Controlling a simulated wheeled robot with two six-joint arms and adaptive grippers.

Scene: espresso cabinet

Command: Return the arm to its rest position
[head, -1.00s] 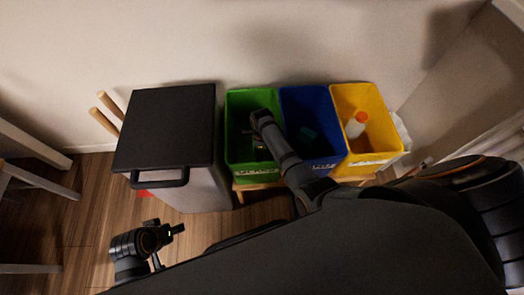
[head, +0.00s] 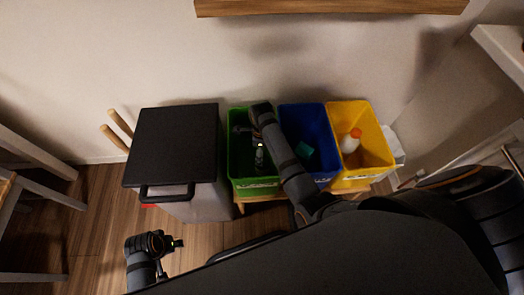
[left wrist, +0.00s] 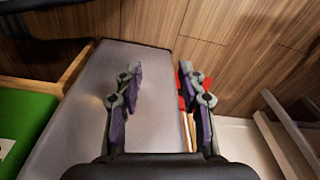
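My left gripper (head: 178,243) is low in front of the grey bin with the black lid (head: 175,140). In the left wrist view its two fingers (left wrist: 160,85) are spread apart with nothing between them. The bin's grey side (left wrist: 125,60) lies behind the fingers. My right arm reaches over the edge between the green bin (head: 240,183) and the blue bin (head: 305,115). The right gripper (head: 252,142) points down over the green bin. It is dark and partly hidden by its own arm, so its fingers are unclear.
A yellow bin (head: 378,160) holds a white bottle with an orange cap (head: 351,141). A teal item (head: 304,150) lies in the blue bin. Wooden sticks (head: 118,128) stand left of the grey bin. A wooden shelf (head: 330,7) is on the wall. Floor (head: 95,225) is clear at left.

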